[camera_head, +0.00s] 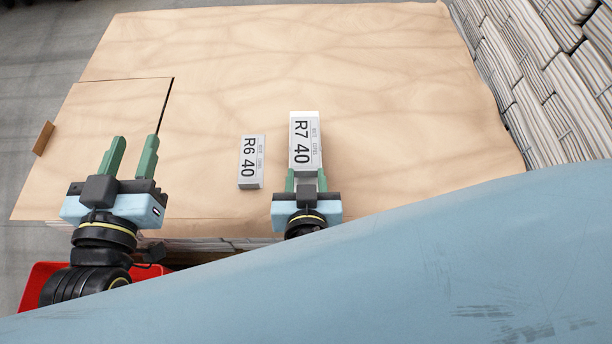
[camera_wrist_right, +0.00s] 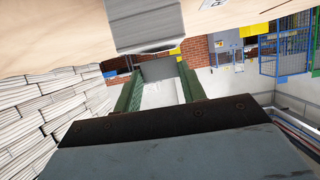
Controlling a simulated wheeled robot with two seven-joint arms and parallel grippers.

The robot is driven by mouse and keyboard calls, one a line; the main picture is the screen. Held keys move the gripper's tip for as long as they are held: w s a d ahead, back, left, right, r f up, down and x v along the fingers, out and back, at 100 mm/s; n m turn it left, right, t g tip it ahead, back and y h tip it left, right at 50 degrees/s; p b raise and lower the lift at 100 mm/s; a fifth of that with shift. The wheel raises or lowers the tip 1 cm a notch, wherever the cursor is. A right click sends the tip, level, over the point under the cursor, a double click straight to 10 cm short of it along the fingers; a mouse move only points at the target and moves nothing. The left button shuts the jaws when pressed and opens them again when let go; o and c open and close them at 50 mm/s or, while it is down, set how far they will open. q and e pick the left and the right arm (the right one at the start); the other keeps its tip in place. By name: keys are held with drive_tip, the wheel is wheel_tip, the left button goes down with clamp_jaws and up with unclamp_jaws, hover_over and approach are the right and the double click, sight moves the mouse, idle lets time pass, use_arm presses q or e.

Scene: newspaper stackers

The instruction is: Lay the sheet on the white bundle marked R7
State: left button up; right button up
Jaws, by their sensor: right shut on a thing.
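The white bundle marked R7 (camera_head: 305,140) is at the near middle of the brown-covered stack, in line with my right gripper (camera_head: 306,181). That gripper is shut on the near end of the R7 bundle; a pale grey piece also shows between its fingers (camera_wrist_right: 158,82) in the right wrist view. Whether R7 touches the stack I cannot tell. My left gripper (camera_head: 131,158) is open and empty over the left part. A smaller brown sheet (camera_head: 95,115) with a dark edge lies at the left; a larger brown sheet (camera_head: 330,60) covers the rest.
A white bundle marked R6 (camera_head: 251,160) lies just left of R7. A small brown block (camera_head: 43,138) stands at the left edge. Piled newspapers (camera_head: 545,80) border the right side. A red container (camera_head: 38,285) is at lower left. The far part of the brown cover is clear.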

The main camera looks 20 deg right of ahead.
drive_tip(key=shift+f+b, duration=0.55)
drive_tip(key=shift+f, duration=0.1)
idle(0.4)
drive_tip(key=o, duration=1.2)
